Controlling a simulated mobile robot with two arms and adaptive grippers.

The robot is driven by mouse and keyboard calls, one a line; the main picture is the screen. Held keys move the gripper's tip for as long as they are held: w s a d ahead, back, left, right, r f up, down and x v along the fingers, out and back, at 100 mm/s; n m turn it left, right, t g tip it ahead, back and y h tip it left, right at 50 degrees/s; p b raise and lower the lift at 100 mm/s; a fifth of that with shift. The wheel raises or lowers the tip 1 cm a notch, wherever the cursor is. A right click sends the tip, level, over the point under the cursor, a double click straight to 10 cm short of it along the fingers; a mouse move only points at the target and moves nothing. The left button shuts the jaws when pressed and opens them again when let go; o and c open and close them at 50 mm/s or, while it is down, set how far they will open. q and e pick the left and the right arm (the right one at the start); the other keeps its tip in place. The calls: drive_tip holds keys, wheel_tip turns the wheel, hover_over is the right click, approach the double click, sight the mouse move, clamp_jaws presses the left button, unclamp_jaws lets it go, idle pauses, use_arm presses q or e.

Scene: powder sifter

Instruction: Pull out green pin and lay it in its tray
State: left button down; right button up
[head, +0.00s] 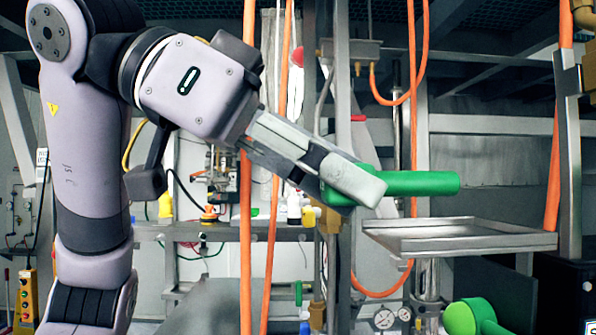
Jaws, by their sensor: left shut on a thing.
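The green pin (420,183) is held level in my left gripper (355,186), its long round shaft pointing right. The jaws are shut around its left part, and a bit of green shows above and left of the fingers. The shaft's right end shows with nothing around it. A shallow metal tray (480,243) sits below and to the right of the gripper; it looks empty, and the pin appears above its rim, apart from it. How far apart they are in depth I cannot tell. My right gripper is not in view.
Another green knob-like part (470,317) is at the bottom right. Orange hoses (247,200) run upright behind and beside the arm. A metal post (567,150) stands right of the tray. Gauges (384,318) sit below. A bench with small bottles (294,207) is behind.

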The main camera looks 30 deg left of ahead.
sight(395, 181)
use_arm(q)
drive_tip(key=w+d, duration=0.2)
drive_tip(key=d, duration=0.1)
drive_tip(key=shift+w+d+f, duration=0.15)
drive_tip(key=shift+w+d, duration=0.05)
drive_tip(key=shift+d, duration=0.1)
drive_tip(key=shift+f+b, duration=0.4)
drive_tip(key=shift+f, duration=0.4)
